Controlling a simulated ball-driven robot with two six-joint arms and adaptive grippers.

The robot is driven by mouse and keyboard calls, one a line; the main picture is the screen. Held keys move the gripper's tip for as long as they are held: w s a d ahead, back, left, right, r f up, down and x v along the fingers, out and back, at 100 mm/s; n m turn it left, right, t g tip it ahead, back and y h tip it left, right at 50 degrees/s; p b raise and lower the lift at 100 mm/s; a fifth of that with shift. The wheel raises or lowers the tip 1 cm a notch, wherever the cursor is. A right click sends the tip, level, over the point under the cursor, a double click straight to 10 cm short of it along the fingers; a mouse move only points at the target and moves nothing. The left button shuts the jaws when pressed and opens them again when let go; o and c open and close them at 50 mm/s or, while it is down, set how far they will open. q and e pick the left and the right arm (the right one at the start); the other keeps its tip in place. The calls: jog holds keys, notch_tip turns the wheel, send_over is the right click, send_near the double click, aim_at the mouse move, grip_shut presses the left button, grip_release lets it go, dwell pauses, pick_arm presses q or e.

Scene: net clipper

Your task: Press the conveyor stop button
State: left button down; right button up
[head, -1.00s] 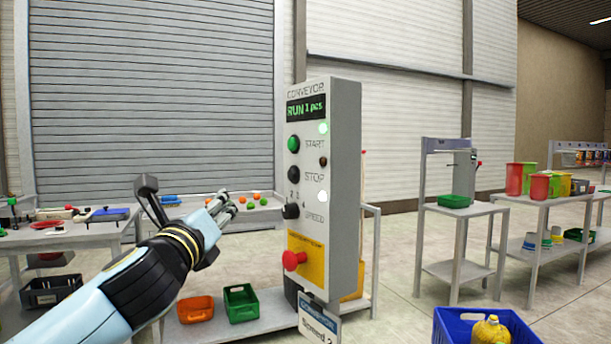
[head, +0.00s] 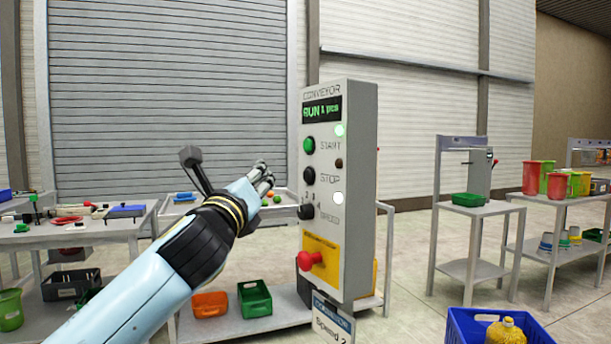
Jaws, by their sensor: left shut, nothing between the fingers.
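The grey conveyor control box (head: 359,200) stands upright right of centre. Its display (head: 321,110) reads "RUN 1 pcs". On its front are a green START button (head: 309,145), a black STOP button (head: 308,175) below it, and a dark speed knob (head: 306,212). A red mushroom button (head: 310,260) sits on a yellow plate lower down. The lamp beside START is lit green. My left gripper (head: 267,179) is shut and empty, a little left of the STOP button and at about its height, apart from the box in the picture. My right gripper is not in view.
A low shelf under the table behind holds an orange crate (head: 210,304) and a green crate (head: 254,299). A blue crate (head: 469,322) with a yellow item is at the lower right. Side tables stand left and right. Open floor lies right of the box.

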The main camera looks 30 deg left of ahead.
aim_at(308, 176)
pick_arm(q)
jog(key=shift+w+d, duration=0.45)
jog(key=shift+w, duration=0.4)
jog(key=shift+w+d, duration=0.45)
jog(key=shift+w, duration=0.4)
jog(key=shift+w+d, duration=0.45)
jog(key=shift+w, duration=0.4)
jog(key=shift+w, duration=0.15)
jog(key=shift+w+d, duration=0.2)
jog(key=shift+w, duration=0.05)
